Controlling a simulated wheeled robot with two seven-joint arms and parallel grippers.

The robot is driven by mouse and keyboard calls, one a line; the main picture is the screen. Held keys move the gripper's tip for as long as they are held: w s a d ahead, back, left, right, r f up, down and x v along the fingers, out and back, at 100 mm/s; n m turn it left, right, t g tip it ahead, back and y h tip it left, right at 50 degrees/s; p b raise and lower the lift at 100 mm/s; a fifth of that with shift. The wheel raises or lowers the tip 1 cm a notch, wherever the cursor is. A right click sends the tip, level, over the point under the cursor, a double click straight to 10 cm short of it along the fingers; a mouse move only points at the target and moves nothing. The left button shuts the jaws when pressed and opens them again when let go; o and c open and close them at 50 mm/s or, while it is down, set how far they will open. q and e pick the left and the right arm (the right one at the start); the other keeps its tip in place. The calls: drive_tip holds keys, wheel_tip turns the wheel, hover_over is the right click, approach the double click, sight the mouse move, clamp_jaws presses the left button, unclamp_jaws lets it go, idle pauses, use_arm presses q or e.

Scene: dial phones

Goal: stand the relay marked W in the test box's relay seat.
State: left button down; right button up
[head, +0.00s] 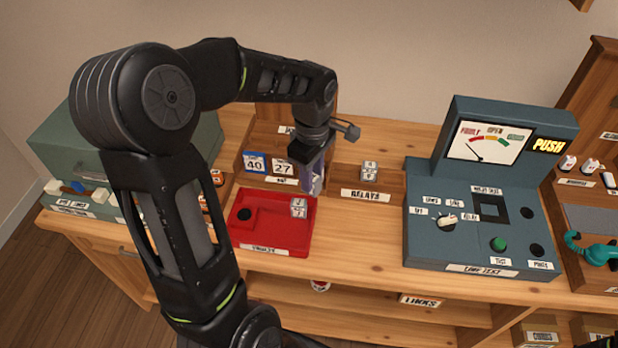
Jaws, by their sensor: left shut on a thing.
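My left gripper (314,188) points down above the back right of the red tray. It is shut on a small pale block, likely a relay, mostly hidden by the fingers; its mark cannot be read. Another small pale relay (298,207) lies in the red tray, its letter too small to read. A further relay (369,171) stands in the wooden bin labelled RELAYS. The blue-grey test box (430,250) stands to the right, with a square dark-framed seat (489,207) in its top that looks empty.
The red tray (262,239) has a dark round spot at left. The test box carries a dial meter (485,143), a knob (447,221) and a green button (498,244). A teal handset (597,250) lies at far right. Bare wood (355,235) separates tray and box.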

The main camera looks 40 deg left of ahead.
use_arm(q)
drive_tip(key=shift+w+d+m, duration=0.1)
drive_tip(key=shift+w+m, duration=0.25)
drive_tip(key=shift+m, duration=0.35)
drive_tip(key=m, duration=0.3)
drive_tip(key=shift+w+d+r, duration=0.2)
drive_tip(key=shift+w+d, duration=0.1)
drive_tip(key=shift+w, duration=0.05)
drive_tip(key=w+d+m, duration=0.8)
drive_tip(key=d+m, duration=0.6)
drive_tip(key=shift+w+f+m, duration=0.3)
drive_tip(key=shift+w+f, duration=0.05)
drive_tip(key=shift+f, duration=0.05)
drive_tip(key=shift+d, duration=0.1)
